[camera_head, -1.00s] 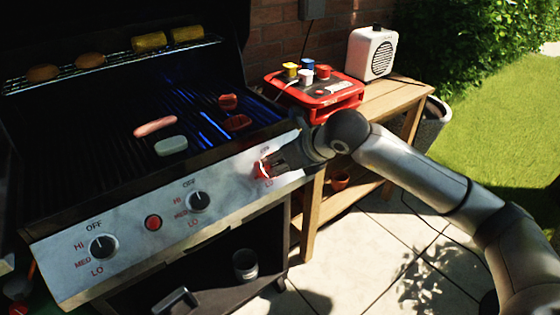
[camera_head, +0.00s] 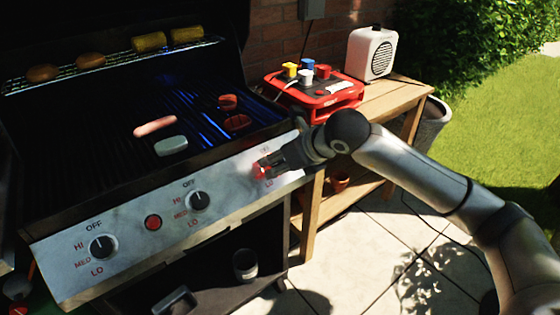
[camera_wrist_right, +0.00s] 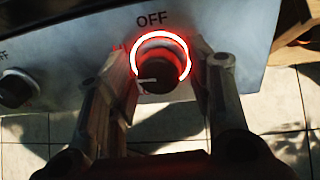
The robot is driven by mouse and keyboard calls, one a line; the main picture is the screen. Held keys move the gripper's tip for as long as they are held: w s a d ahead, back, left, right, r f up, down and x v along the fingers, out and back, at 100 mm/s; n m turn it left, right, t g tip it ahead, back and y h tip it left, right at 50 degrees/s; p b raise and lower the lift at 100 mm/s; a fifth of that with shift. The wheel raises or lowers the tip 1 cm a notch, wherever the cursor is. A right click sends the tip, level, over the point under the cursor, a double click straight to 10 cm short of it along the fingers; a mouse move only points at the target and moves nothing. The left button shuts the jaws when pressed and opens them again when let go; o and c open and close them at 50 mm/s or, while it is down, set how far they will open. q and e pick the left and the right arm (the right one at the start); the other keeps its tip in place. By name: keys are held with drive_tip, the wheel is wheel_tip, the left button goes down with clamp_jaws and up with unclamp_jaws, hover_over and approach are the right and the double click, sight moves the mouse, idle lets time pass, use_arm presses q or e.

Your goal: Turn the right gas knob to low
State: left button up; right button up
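The right gas knob (camera_wrist_right: 158,72) is dark, with a glowing red ring around it, under the word OFF in the right wrist view. A pale mark shows on the left part of its face. My right gripper (camera_wrist_right: 165,60) is open, one finger on each side of the knob; whether either touches it is unclear. In the head view my right gripper (camera_head: 264,167) is at the right end of the steel control panel (camera_head: 120,222) and hides most of the knob. Blue flames show under the right part of the grill. My left gripper is not in view.
The middle knob (camera_head: 198,201), a red button (camera_head: 153,222) and the left knob (camera_head: 102,247) are further left on the panel. A wooden side table (camera_head: 385,103) holds a red case (camera_head: 318,100) and a white speaker (camera_head: 371,53). Open paving lies in front.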

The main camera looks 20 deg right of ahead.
idle(0.3)
drive_tip(key=v, duration=1.2)
